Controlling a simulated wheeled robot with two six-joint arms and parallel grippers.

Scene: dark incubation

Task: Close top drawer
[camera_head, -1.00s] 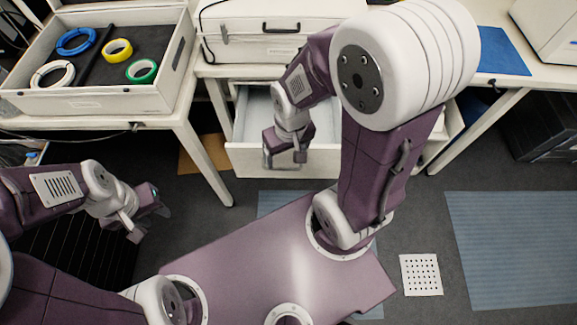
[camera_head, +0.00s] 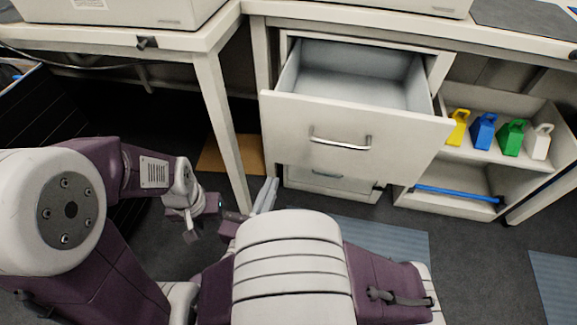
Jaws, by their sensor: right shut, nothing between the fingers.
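The top drawer (camera_head: 340,143) stands pulled out of the white cabinet under the bench. Its pale front has a silver bar handle (camera_head: 340,140), and its grey inside (camera_head: 355,75) looks empty. My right gripper (camera_head: 266,194) is below and left of the drawer front, apart from it in the picture. Its grey fingers point up and are together, with nothing between them. My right arm hides part of the floor below the cabinet. My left gripper (camera_head: 192,234) is further left, low beside the table leg and away from the drawer. Its finger gap is not clear.
A lower drawer (camera_head: 328,176) sits beneath. Right of the cabinet, an open shelf (camera_head: 480,152) holds yellow, blue, green and white handled blocks, with a blue bar (camera_head: 455,194) below. A table leg (camera_head: 222,130) stands left. Dark floor shows at lower right.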

